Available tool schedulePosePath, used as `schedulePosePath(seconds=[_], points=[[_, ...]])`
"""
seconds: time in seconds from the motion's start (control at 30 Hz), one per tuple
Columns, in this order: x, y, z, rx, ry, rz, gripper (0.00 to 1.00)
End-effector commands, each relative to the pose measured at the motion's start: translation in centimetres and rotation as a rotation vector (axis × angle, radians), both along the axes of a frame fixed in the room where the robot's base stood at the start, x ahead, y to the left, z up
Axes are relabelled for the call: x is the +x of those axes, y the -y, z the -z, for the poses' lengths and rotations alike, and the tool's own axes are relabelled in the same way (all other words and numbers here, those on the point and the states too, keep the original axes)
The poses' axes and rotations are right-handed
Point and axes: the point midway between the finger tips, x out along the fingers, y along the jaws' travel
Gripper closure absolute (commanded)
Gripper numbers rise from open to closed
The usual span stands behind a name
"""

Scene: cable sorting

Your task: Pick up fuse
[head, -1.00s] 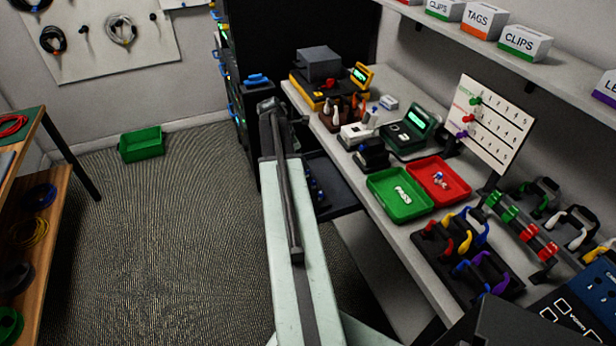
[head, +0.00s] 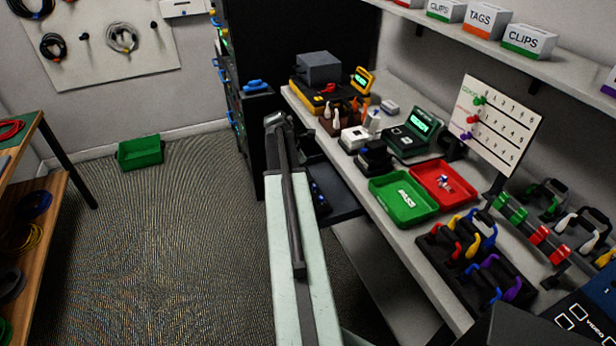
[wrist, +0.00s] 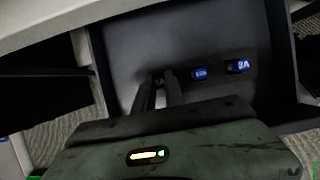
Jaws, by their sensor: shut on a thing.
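Blue fuses stand in a row in an open dark drawer (head: 345,204) under the bench. In the wrist view two blue fuses with white markings show, one nearer the fingers (wrist: 199,73) and one farther right (wrist: 238,66). My gripper (wrist: 158,76) reaches down into the drawer left of them, in line with their row. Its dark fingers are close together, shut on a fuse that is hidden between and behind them. I cannot tell whether that fuse is clear of the drawer floor. In the head view my arm hides the fingers.
The drawer walls stand close around my gripper. The bench above holds a green PASS tray (head: 382,203), a red tray (head: 428,207) and several testers. A dark cabinet (head: 300,30) stands behind. A green bin (head: 140,152) is on the floor, with open carpet left of my arm.

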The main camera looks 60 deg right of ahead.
Motion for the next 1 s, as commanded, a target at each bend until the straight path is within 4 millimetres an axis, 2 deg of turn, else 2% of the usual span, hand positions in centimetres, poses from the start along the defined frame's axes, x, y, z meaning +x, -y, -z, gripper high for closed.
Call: schedulePosePath(seconds=[0.13, 0.23, 0.5, 0.6, 1.0], points=[[0.0, 0.0, -0.9, 0.0, 0.0, 0.0, 1.0], [0.0, 0.0, -2.3, 0.0, 0.0, 0.0, 1.0], [0.0, 0.0, -8.1, 0.0, 0.0, -0.001, 1.0], [0.1, 0.0, -9.7, 0.0, 0.0, -0.001, 1.0], [0.1, 0.0, -11.1, 0.0, 0.0, -0.001, 1.0]])
